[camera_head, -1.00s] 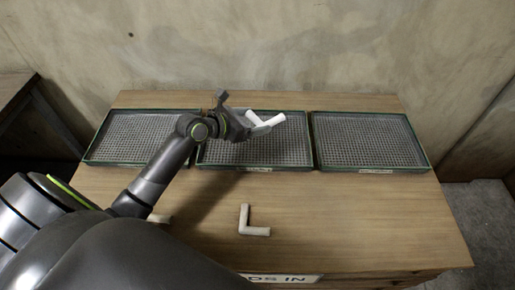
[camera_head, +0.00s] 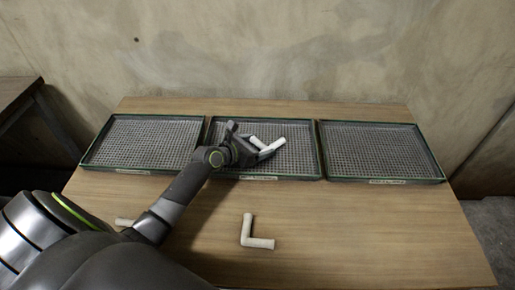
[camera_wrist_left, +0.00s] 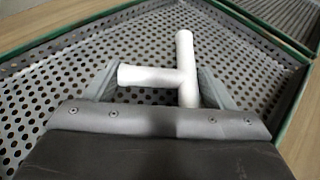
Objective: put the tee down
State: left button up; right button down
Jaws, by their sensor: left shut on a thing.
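The tee (camera_head: 272,146) is a white pipe piece with a short branch. My left gripper (camera_head: 256,150) is shut on it over the middle tray (camera_head: 301,172). In the left wrist view the tee (camera_wrist_left: 186,62) sits between the two fingers of the gripper (camera_wrist_left: 158,84), with one end sticking out past them. The perforated tray floor (camera_wrist_left: 60,75) lies beneath it. I cannot tell whether the tee touches the floor. My right gripper is not in view.
A left tray (camera_head: 150,140) and a right tray (camera_head: 380,150) flank the middle one, both empty. A white elbow (camera_head: 250,238) lies on the wooden table (camera_head: 350,225) in front. Another white piece (camera_head: 124,222) is partly hidden by my left arm. A wall stands behind.

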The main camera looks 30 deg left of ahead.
pick_arm(q)
jog(key=shift+f, duration=0.1)
jog(key=shift+f, duration=0.1)
jog(key=o, duration=1)
jog(key=shift+o, duration=0.2)
jog(key=shift+s, duration=0.1)
jog(key=p+v, duration=0.2)
jog(key=v, duration=1)
jog(key=shift+p, duration=0.3)
